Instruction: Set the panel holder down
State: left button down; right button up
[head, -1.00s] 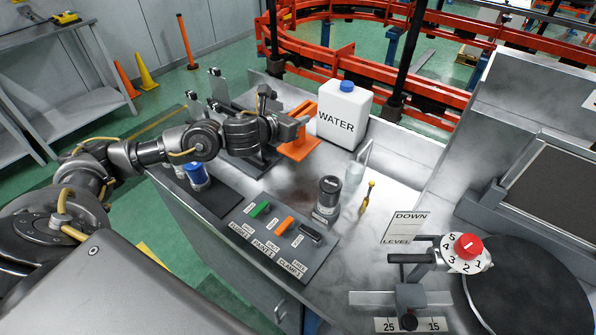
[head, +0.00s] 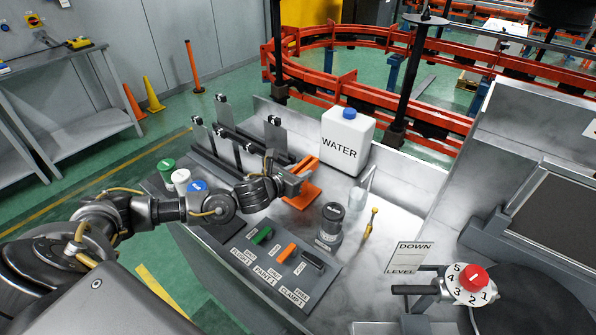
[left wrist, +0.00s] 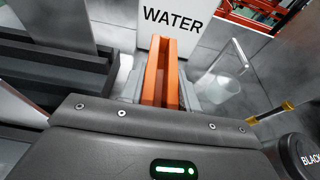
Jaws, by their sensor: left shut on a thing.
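The orange panel holder (head: 303,196) is at the middle of the metal bench, just in front of the white WATER jug (head: 346,145). My left gripper (head: 291,184) is shut on it from the left. In the left wrist view the holder's orange bar (left wrist: 160,75) stands between the two fingers (left wrist: 158,92). The holder's lower part is at or very close to the bench top; I cannot tell whether it bears on it. The gripper hides part of the holder. My right gripper is not in view.
A dark rack with upright plates (head: 244,155) stands behind and left of the gripper. Capped bottles (head: 181,178) stand left. A clear squeeze bottle (head: 362,188), a black-capped jar (head: 330,225) and a yellow-handled tool (head: 371,222) are to the right. A labelled panel (head: 272,262) lies in front.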

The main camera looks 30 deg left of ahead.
pick_arm(q)
jog(key=shift+r, duration=0.1)
jog(key=c, duration=1)
grip_release()
jog(key=shift+s, duration=0.1)
jog(key=b+v, duration=0.4)
jog(key=v, duration=0.8)
